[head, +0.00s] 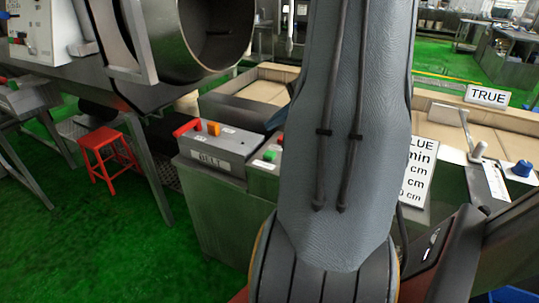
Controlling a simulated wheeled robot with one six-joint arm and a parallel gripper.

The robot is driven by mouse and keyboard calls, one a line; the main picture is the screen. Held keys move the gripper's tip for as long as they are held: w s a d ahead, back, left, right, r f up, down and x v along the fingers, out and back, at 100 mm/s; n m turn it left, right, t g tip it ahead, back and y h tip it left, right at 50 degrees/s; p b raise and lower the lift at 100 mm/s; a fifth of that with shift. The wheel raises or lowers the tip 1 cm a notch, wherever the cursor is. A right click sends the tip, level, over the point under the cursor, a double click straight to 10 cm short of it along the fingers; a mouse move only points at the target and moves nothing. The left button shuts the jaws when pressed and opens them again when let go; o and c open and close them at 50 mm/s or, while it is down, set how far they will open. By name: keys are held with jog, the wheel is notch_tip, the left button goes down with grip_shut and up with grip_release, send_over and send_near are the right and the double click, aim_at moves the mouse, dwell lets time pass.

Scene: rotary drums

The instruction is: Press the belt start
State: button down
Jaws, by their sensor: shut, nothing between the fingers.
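A grey control box (219,143) with a label that seems to read BELT stands left of the centre in the head view. A red lever-like part (186,128) and an orange button (213,129) sit on its top. Right beside it is a second box top with a green button (269,155) and a red part at the arm's edge. Which of these is the belt start cannot be read. My grey arm link covers the middle of the view and hides what lies behind it. My gripper cannot be made out in this view.
A large metal drum (200,40) on a dark table (78,70) is at upper left. A red stool (107,152) stands on the green floor. A panel with a blue knob (519,169) and a TRUE sign (487,95) are at right. Free floor lies at lower left.

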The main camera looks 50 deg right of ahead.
aim_at(274, 154)
jog(key=shift+f+b, duration=2.45)
jog(key=shift+f, duration=1.35)
jog(key=shift+f, duration=0.15)
jog(key=shift+f+b, duration=0.3)
jog(key=shift+f+b, duration=0.35)
jog(key=shift+f, duration=0.15)
jog(key=shift+r, duration=0.15)
jog(key=shift+r+p, duration=0.65)
jog(key=shift+r, duration=0.15)
jog(key=shift+r, duration=0.15)
jog(key=shift+r+p, duration=1.75)
jog(key=shift+r, duration=0.65)
